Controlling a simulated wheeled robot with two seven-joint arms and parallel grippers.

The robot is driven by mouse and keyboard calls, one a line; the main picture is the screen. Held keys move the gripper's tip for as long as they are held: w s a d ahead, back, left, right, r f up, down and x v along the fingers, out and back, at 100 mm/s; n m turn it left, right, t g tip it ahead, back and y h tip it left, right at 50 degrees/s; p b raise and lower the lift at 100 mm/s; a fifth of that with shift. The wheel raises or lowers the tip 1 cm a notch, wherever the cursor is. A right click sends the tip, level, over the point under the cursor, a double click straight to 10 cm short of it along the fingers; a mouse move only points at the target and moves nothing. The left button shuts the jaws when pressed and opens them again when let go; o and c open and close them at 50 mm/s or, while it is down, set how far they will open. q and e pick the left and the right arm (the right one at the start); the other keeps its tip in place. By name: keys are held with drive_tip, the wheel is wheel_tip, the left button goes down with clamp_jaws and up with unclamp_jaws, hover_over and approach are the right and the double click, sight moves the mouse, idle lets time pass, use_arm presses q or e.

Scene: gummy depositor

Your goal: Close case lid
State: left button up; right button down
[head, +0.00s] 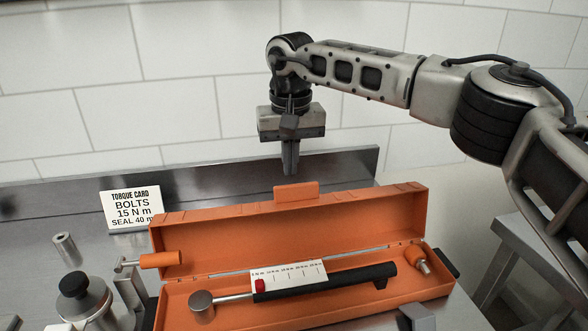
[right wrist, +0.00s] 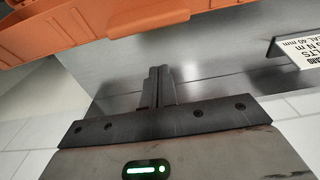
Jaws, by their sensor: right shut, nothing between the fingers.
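The orange case (head: 165,300) lies open on the steel table, its lid (head: 300,222) standing up at the back with a latch tab (head: 296,191) on its top edge. Inside it are a torque wrench with a black handle (head: 345,279) and a white scale card (head: 290,274). My right gripper (head: 291,172) is shut and empty, pointing down just above and behind the lid's tab, apart from it. In the right wrist view the shut fingers (right wrist: 158,75) are below the lid's orange edge (right wrist: 100,30). My left gripper is not in view.
A white torque card (head: 131,209) stands behind the case at left. A metal pot with a black knob (head: 75,287) and an orange-handled tool (head: 158,260) are at the left. A low steel backsplash (head: 220,179) runs behind the lid.

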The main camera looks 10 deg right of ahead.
drive_tip(key=shift+s+f+p, duration=0.15)
drive_tip(key=shift+s+p, duration=0.25)
drive_tip(key=shift+s, duration=1.45)
